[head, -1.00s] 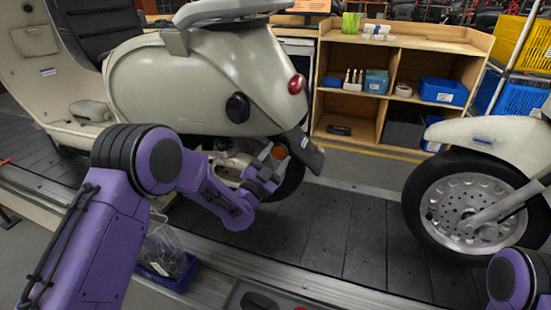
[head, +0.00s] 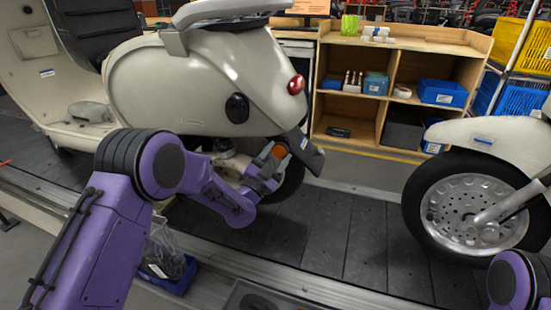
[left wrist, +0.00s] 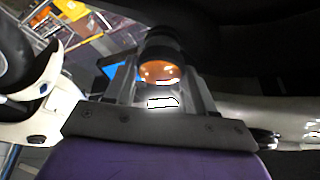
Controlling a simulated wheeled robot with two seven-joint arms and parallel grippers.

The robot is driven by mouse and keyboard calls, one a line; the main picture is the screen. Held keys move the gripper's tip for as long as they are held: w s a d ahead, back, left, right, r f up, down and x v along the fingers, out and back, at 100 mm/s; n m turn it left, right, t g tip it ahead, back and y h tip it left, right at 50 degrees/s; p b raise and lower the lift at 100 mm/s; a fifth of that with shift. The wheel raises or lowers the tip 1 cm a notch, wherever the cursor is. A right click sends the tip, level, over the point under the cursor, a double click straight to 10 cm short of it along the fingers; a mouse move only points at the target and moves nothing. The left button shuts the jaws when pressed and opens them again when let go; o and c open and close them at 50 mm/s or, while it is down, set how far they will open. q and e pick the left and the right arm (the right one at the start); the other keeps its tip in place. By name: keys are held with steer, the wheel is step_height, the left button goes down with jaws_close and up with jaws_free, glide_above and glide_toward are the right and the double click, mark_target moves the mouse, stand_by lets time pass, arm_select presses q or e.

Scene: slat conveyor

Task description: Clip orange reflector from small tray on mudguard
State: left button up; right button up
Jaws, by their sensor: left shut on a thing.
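The orange reflector (head: 279,151) is a small round disc with a dark rim, held between the fingers of my left gripper (head: 268,165). In the left wrist view the reflector (left wrist: 161,72) sits between the two fingers of the gripper (left wrist: 165,85), its orange face toward the camera. The mudguard (head: 306,152) is the dark piece below the scooter's red tail light, just right of the reflector. Whether the reflector touches it is hard to tell. The small tray (head: 178,284) is blue, low beside the conveyor, with a clear bag in it. My right gripper is out of view.
The cream scooter (head: 200,80) stands on the slat conveyor (head: 330,235), its body close above my left arm. Another scooter's front wheel (head: 470,212) is at the right. A wooden shelf (head: 400,45) with blue bins stands behind. The slats between the scooters are clear.

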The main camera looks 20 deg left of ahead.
arm_select(q)
steer(key=shift+w, duration=0.65)
steer(key=shift+w+b, duration=0.25)
steer(key=shift+b, duration=0.1)
stand_by(0.4)
steer(key=o, duration=1.1)
